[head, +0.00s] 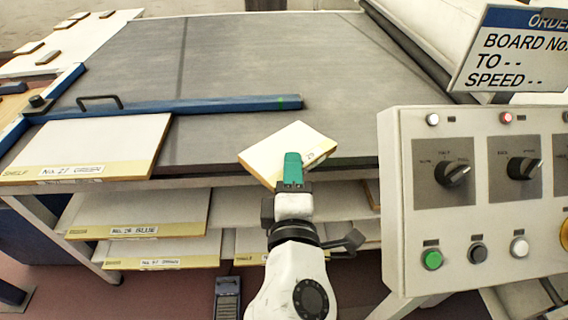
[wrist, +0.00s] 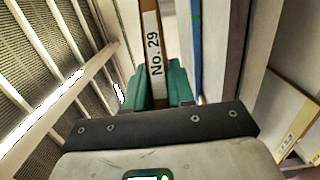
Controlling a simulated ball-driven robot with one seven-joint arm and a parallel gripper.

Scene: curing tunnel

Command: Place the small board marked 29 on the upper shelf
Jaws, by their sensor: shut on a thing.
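The small board (head: 272,152) is pale with a yellowish edge and is held tilted at the front edge of the grey belt table. In the wrist view its label reads No. 29 (wrist: 154,48). My gripper (head: 292,168) has green fingers and is shut on the board's near edge; the fingers also flank it in the wrist view (wrist: 158,85). Under the table are shelf levels; the upper shelf (head: 237,207) is partly covered by boards, including No. 28 BLUE (head: 135,212). My arm hides part of the shelves.
Board No. 27 GREEN (head: 92,145) lies at the table's left front, near a blue bar (head: 205,105). More boards lie on the lower level (head: 165,248). A control panel (head: 480,190) with knobs and buttons stands close on the right, below an order sign (head: 510,55).

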